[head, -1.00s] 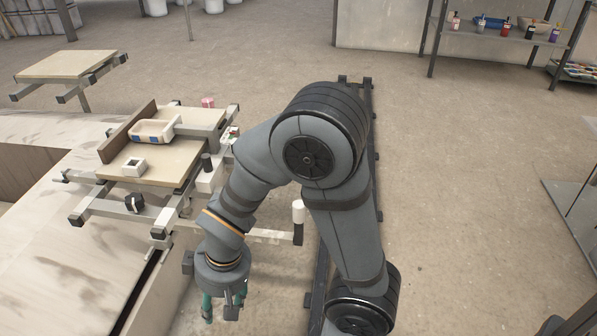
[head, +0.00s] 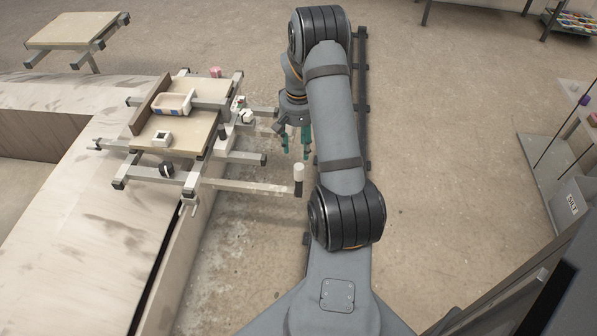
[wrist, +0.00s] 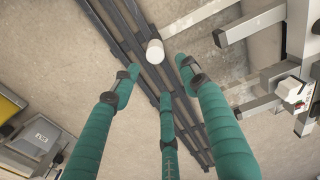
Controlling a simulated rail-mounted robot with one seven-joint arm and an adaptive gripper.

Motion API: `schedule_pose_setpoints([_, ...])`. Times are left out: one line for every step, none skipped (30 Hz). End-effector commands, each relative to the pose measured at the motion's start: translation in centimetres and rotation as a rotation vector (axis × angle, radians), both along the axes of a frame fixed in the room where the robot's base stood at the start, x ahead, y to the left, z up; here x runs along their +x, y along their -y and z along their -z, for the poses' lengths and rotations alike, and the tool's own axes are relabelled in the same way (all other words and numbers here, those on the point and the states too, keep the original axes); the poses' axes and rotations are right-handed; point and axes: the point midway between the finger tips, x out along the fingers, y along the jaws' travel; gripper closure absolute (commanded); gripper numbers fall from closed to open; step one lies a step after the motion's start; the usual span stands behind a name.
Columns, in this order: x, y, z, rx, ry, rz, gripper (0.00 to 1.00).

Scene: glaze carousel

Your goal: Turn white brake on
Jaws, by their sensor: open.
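A white upright handle (head: 299,170) with a dark lower part stands at the outer end of a metal bar that reaches right from the carousel frame. A white round-topped cylinder (wrist: 155,52), which looks like the same handle, shows in the wrist view beyond the fingertips. No label marks it as the brake. My gripper (head: 296,150) has teal fingers, points down, and is empty and open. In the head view it is just above the handle in the picture, apart from it. In the wrist view my gripper (wrist: 158,78) shows its fingers spread below the cylinder.
A black knob (head: 166,170) and a white fitting (head: 246,116) sit on the frame. A floor rail (head: 361,100) runs behind my arm.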

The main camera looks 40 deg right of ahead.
Motion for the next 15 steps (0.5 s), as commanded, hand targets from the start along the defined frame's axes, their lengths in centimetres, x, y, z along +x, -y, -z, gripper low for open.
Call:
schedule_pose_setpoints([-0.7,-0.3,0.3,0.013,-0.020,0.000,0.56])
schedule_pose_setpoints([-0.8,-0.5,0.4,0.018,-0.026,-0.001,0.56])
schedule_pose_setpoints([-1.0,-0.6,0.7,0.024,-0.032,-0.004,0.56])
schedule_pose_setpoints([-1.0,-0.7,1.0,0.023,-0.032,-0.010,0.56])
schedule_pose_setpoints([-1.0,-0.7,1.4,0.023,-0.033,-0.013,0.56])
schedule_pose_setpoints([-1.0,-0.7,2.0,0.024,-0.034,-0.013,0.56])
schedule_pose_setpoints([-1.0,-0.7,2.5,0.024,-0.033,-0.013,0.56])
schedule_pose_setpoints([-1.0,-0.7,3.1,0.024,-0.033,-0.013,0.56])
schedule_pose_setpoints([-1.1,-0.7,3.9,0.025,-0.034,-0.012,0.56])
schedule_pose_setpoints([-1.1,-0.7,4.4,0.024,-0.033,-0.012,0.56])
schedule_pose_setpoints([-1.1,-0.7,5.0,0.025,-0.034,-0.012,0.56])
schedule_pose_setpoints([-1.1,-0.7,5.8,0.024,-0.033,-0.012,0.56])
schedule_pose_setpoints([-1.0,-0.7,6.4,0.024,-0.033,-0.012,0.56])
schedule_pose_setpoints([-1.0,-0.7,6.9,0.024,-0.033,-0.013,0.56])
schedule_pose_setpoints([-1.0,-0.7,7.6,0.023,-0.033,-0.013,0.56])
